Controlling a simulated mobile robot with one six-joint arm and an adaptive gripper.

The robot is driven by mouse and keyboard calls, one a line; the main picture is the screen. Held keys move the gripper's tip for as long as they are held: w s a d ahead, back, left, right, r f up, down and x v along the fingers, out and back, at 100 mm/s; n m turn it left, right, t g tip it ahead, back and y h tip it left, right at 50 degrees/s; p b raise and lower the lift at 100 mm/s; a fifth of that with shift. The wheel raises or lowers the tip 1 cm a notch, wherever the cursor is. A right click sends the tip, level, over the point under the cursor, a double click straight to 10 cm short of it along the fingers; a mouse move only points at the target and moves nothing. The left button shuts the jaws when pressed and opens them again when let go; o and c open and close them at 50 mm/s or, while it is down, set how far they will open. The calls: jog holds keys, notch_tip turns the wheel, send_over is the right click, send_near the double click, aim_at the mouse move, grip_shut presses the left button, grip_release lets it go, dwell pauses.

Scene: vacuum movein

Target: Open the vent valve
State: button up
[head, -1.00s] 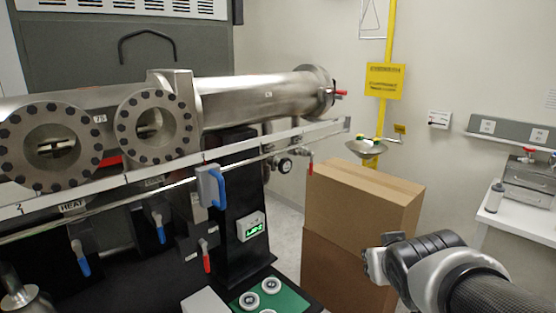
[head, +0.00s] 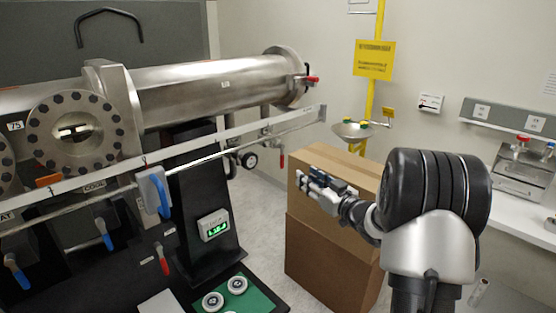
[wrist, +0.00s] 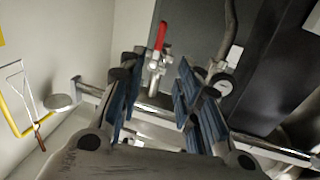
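A small red-handled valve (head: 282,160) hangs under the long steel chamber, beside a round gauge (head: 249,160). In the wrist view the red handle (wrist: 160,36) shows between and beyond my fingertips, with the gauge (wrist: 222,85) to its right. I cannot read a label naming it as the vent valve. My gripper (head: 318,188) is above the cardboard box, to the right of this valve and apart from it. In the wrist view my gripper (wrist: 158,88) is open, with blue pads and nothing between them.
The cardboard box (head: 330,255) stands below my gripper. A long rail (head: 240,132) runs in front of the chamber (head: 220,90). Another red handle (head: 312,79) is on the chamber's end. Blue levers (head: 105,240) and a red lever (head: 162,262) are lower left. An eyewash bowl (head: 350,130) is behind.

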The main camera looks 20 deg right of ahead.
aim_at(283, 160)
jog(key=w, duration=0.5)
jog(key=w+a+b, duration=0.1)
jog(key=w, duration=0.4)
jog(key=w+a+b, duration=0.1)
jog(key=w, duration=0.4)
jog(key=shift+a, duration=0.15)
grip_shut()
